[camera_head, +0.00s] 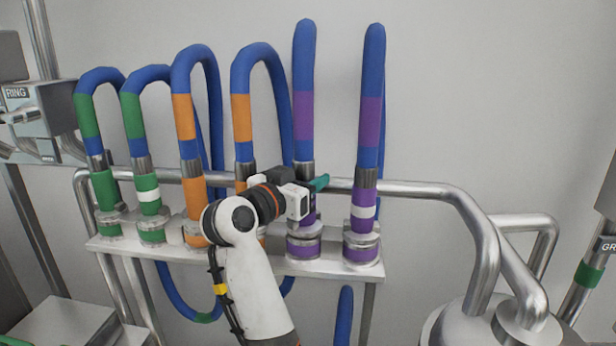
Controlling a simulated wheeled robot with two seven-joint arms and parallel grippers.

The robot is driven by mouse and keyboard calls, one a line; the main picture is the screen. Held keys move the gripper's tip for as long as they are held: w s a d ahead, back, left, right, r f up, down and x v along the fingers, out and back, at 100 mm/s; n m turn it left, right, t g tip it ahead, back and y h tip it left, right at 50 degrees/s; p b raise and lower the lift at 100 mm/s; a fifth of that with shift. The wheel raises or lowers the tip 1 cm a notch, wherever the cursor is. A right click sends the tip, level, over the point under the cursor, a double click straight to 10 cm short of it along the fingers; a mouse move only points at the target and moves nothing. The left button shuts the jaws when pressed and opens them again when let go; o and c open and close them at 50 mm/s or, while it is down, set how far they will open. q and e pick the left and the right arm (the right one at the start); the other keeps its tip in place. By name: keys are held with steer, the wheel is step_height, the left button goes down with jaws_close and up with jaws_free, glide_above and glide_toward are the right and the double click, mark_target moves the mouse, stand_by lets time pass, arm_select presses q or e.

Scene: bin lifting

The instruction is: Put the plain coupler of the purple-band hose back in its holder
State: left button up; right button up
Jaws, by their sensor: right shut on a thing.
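The purple-band hose with the plain coupler (304,120) rises in a narrow loop above the rack. Its plain purple coupler (309,218) stands roughly upright, partly hidden behind my right gripper (318,184). The gripper reaches it from the left, and its teal fingers are shut on the coupler near the metal collar. The coupler is directly above its purple-banded holder (304,249); I cannot tell whether it is seated or just above. My left gripper is not in view.
Two green-band hoses (85,115) and two orange-band hoses (183,115) stand left on the same metal shelf (334,267). A steel pipe (420,190) runs behind the couplers and bends down to a steel vessel (480,325) at right. The wall above is clear.

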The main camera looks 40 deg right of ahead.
steer(key=shift+f, duration=0.35)
stand_by(0.6)
steer(key=o, duration=1.4)
steer(key=shift+c, duration=0.2)
steer(key=shift+f, duration=0.1)
steer(key=s+a+b, duration=0.2)
steer(key=a+b, duration=0.2)
steer(key=a, duration=0.8)
steer(key=shift+s, duration=0.1)
